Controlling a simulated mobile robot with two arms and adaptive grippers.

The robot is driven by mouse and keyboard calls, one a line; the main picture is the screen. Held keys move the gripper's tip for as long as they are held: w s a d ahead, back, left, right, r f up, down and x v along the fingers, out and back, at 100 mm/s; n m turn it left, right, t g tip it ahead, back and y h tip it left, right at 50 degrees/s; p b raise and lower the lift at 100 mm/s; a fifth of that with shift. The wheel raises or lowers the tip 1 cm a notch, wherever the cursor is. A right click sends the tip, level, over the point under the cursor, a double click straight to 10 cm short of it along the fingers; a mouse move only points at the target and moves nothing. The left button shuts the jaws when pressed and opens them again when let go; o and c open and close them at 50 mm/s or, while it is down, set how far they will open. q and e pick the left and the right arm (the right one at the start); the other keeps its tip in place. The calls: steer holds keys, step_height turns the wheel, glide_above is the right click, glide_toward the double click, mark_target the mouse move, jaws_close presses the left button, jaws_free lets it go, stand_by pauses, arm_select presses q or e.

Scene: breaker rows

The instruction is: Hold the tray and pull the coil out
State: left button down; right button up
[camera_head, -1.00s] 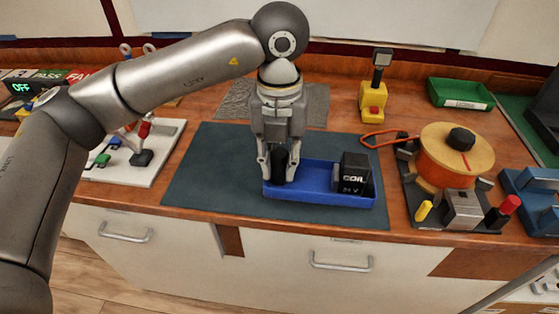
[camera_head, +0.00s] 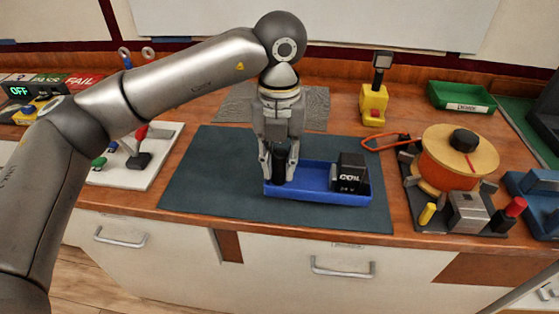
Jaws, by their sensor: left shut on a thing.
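The blue tray (camera_head: 318,192) lies on a dark green mat, in the middle of the view. The black block marked COIL (camera_head: 350,173) sits at the tray's right end. My left gripper (camera_head: 279,178) points down at the tray's left end. Its fingers are shut on a black upright cylinder (camera_head: 279,162) there. I cannot tell whether the cylinder is part of the tray. The cylinder's base is partly hidden by the fingers. My right gripper is not in view.
The dark mat (camera_head: 218,178) has free room left of the tray. An orange spool stand (camera_head: 450,168) stands on the right, with a green bin (camera_head: 461,96) behind it. A yellow post device (camera_head: 373,98) stands at the back. A white board with levers (camera_head: 143,172) is on the left.

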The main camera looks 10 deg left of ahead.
arm_select(q)
steer(key=shift+w+a+f+b, duration=0.1)
steer(key=shift+w+f+b, duration=0.65)
steer(key=shift+w+f, duration=0.5)
steer(key=shift+w+a+f+b, duration=0.15)
steer(key=shift+w+f+b, duration=0.35)
steer(key=shift+w+f, duration=0.4)
steer(key=shift+w+a+f+b, duration=0.1)
steer(key=shift+w+f+b, duration=0.15)
steer(key=shift+w, duration=0.2)
steer(key=shift+w+f+b, duration=0.1)
steer(key=shift+w+f, duration=0.25)
steer(key=shift+w, duration=0.1)
steer(key=shift+w+f, duration=0.15)
steer(key=shift+w, duration=0.1)
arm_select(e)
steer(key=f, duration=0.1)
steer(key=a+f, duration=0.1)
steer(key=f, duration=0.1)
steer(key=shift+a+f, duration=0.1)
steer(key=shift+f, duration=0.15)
arm_select(q)
steer(key=shift+s+f+b, duration=0.1)
steer(key=shift+f+b, duration=0.25)
steer(key=shift+f, duration=0.05)
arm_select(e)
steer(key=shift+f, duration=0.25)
